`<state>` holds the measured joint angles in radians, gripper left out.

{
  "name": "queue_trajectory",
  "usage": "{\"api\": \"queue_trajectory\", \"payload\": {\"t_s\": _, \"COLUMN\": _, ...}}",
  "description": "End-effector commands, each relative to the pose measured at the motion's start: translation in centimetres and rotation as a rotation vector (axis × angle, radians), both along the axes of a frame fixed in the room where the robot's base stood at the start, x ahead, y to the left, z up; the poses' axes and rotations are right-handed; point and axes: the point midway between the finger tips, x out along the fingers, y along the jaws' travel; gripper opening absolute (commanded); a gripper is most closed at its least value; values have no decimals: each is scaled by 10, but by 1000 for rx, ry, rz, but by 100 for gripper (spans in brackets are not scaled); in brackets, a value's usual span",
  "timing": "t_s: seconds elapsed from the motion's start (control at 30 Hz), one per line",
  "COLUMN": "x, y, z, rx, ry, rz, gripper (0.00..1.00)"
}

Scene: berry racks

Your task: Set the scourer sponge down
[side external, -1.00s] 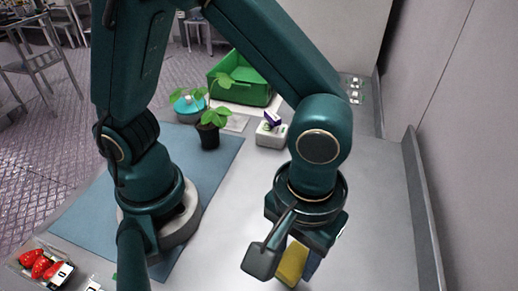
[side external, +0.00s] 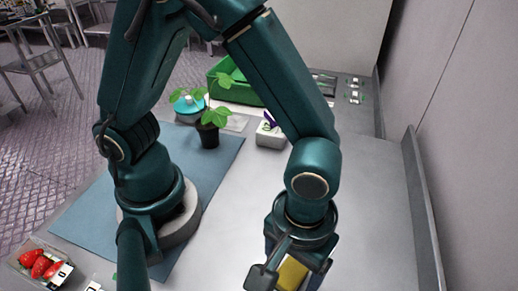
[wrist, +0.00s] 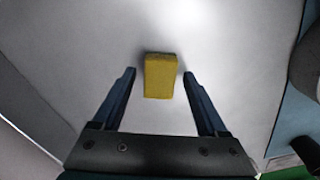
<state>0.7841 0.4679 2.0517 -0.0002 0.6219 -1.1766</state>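The yellow scourer sponge (wrist: 161,76) lies between and a little beyond my gripper's two fingers in the wrist view, with a gap on each side. My gripper (wrist: 160,76) is open around it and not visibly touching it. In the side external view the sponge (side external: 291,274) shows between the fingers of my gripper (side external: 290,277) near the bottom edge. Its lower part is cut off there, so I cannot tell from that view whether it rests on the grey worktop (side external: 375,220).
A potted plant (side external: 208,135), a teal round container (side external: 187,105), a green crate (side external: 218,72) and a white box (side external: 270,138) stand farther back. A punnet of red berries (side external: 40,262) is at the lower left. The worktop right of my gripper is clear.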

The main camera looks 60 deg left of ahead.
Motion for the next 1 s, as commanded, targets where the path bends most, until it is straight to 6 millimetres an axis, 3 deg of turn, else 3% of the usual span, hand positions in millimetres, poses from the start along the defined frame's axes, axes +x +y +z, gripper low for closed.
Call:
{"api": "queue_trajectory", "payload": {"t_s": 0.27, "x": 1, "y": -1, "z": 11, "rx": -4, "ry": -4, "rz": 0, "gripper": 76}}
{"api": "queue_trajectory", "payload": {"t_s": 0.7, "x": 1, "y": -1, "z": 96, "rx": -5, "ry": -5, "rz": 0, "gripper": 76}}
{"api": "queue_trajectory", "payload": {"t_s": 1.0, "x": 1, "y": 2, "z": 123, "rx": -4, "ry": -5, "rz": -2, "gripper": 76}}
